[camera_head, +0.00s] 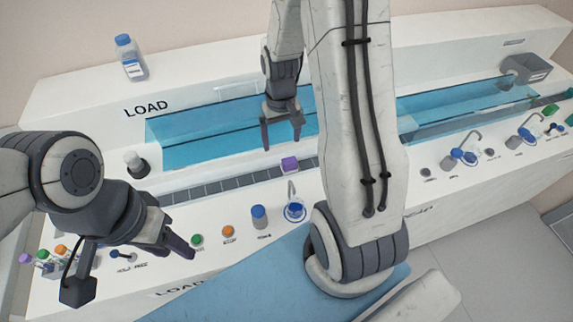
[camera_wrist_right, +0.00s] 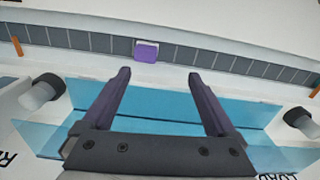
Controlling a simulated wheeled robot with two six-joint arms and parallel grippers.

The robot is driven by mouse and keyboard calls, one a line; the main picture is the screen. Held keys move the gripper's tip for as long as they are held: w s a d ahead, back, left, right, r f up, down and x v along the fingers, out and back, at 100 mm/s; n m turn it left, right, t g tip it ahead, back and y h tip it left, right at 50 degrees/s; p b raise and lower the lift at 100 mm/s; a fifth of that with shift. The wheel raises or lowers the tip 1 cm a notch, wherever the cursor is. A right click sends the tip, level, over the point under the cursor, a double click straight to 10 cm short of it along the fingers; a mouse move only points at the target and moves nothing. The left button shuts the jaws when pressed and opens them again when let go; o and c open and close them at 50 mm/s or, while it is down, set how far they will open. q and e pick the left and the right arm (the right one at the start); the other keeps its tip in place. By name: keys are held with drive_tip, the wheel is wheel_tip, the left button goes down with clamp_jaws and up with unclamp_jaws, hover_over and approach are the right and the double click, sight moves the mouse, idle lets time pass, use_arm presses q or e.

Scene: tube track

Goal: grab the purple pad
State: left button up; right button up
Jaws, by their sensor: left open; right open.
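The purple pad (camera_head: 289,165) is a small block on the dark segmented track strip in the middle of the head view. It also shows in the right wrist view (camera_wrist_right: 147,51), ahead of and between the fingertips. My right gripper (camera_head: 282,144) is open and empty, apart from the pad and just behind it in the head view; its fingers also show in the right wrist view (camera_wrist_right: 158,78). My left gripper (camera_head: 176,245) is open and empty over the front left of the bench, near a green button.
Blue translucent covers (camera_head: 200,140) line the bench behind the track (camera_head: 225,185). A blue-capped bottle (camera_head: 130,57) stands on the back ledge. A grey bin (camera_head: 527,68) sits at the far right. Colored caps (camera_head: 228,231) and a blue cylinder (camera_head: 259,216) stand in front of the track.

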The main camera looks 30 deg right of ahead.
drive_tip(key=d+f, duration=0.2)
drive_tip(key=shift+d+f+m, duration=0.3)
drive_tip(key=shift+d, duration=0.1)
hover_over(290, 162)
wheel_tip(290, 162, down, 4)
drive_tip(key=shift+f, duration=3)
drive_tip(key=c, duration=1.4)
